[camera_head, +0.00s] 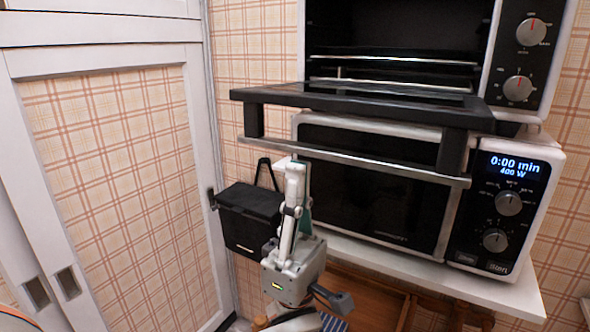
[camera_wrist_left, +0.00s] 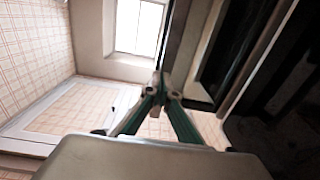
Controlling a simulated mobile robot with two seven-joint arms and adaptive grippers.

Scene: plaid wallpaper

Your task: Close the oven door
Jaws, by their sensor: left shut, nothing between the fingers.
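The oven (camera_head: 400,35) is at the top, its dark cavity exposed. Its door (camera_head: 350,104) is folded down and stands out roughly level, with a metal handle bar (camera_head: 370,165) along the front edge. My left gripper (camera_head: 295,167) is shut and empty, pointing upward near the left part of the handle bar. I cannot tell whether it touches the bar. In the left wrist view the closed fingertips (camera_wrist_left: 168,94) show, with a dark edge, probably the door's, just to their right. My right gripper is not in view.
A microwave (camera_head: 370,190) stands under the oven door on a white shelf (camera_head: 420,270). A black box (camera_head: 248,215) hangs or stands left of my gripper. A white-framed plaid cabinet door (camera_head: 120,165) fills the left side. Wooden drawers or crates (camera_head: 375,300) are below the shelf.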

